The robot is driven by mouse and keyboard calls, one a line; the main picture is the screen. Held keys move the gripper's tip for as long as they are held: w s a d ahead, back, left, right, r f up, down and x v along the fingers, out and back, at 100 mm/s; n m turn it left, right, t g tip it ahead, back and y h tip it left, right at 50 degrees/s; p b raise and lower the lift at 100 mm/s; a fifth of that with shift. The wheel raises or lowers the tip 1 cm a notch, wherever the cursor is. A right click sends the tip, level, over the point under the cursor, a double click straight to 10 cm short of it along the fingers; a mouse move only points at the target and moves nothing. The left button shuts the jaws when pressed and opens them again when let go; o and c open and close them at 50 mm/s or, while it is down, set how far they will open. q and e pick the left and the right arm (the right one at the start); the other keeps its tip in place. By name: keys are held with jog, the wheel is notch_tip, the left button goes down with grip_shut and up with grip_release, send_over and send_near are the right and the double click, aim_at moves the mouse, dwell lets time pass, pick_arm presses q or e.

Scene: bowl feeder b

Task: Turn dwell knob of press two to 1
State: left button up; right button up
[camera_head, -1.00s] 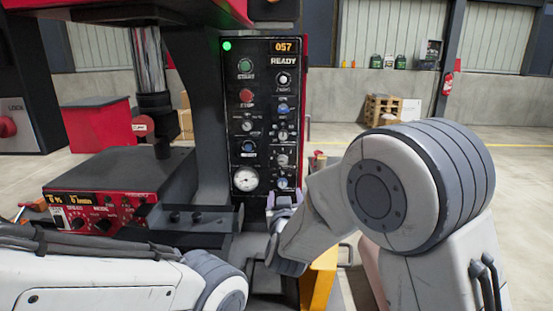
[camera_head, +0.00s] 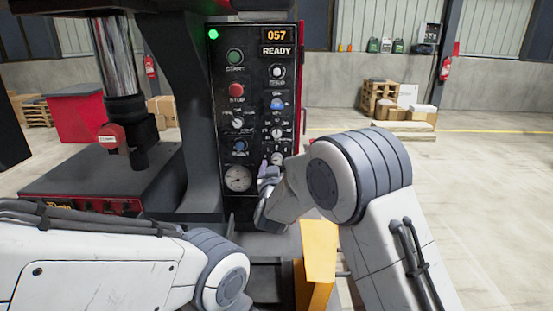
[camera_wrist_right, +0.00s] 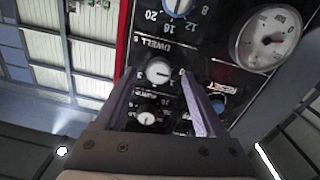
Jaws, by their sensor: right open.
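The dwell knob (camera_wrist_right: 158,72) is a small pale round knob on the black control panel (camera_head: 255,52); the right wrist view shows it upside down beside the label "DWELL S". I cannot read its setting. In the head view the knob (camera_head: 277,158) is just above my right gripper's tips. My right gripper (camera_wrist_right: 156,76) is open, with its two purple-grey fingers on either side of the knob in the wrist view; I cannot tell whether they touch it. In the head view the right gripper (camera_head: 267,170) is partly hidden by its own wrist. My left gripper is out of view.
A pressure gauge (camera_head: 238,178) and blue reset knob (camera_head: 240,148) are close left of the dwell knob. Another knob (camera_head: 277,132) sits just above. The panel display (camera_head: 276,35) reads 057. A yellow part (camera_head: 318,262) stands below my right wrist.

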jog(key=shift+w+d, duration=0.1)
jog(key=shift+w, duration=0.9)
jog(key=shift+c, duration=0.4)
grip_shut()
jog(key=shift+f+m+b, duration=0.2)
jog(key=shift+m+b, duration=0.4)
jog(key=shift+b, duration=0.25)
jog(key=m+b, duration=0.3)
jog(key=b, duration=0.1)
jog(key=shift+m+b, duration=0.3)
jog(key=shift+m, duration=0.1)
jog(key=shift+r+m+b, duration=0.15)
jog(key=shift+m+b, duration=1.6)
jog(key=shift+m, duration=0.15)
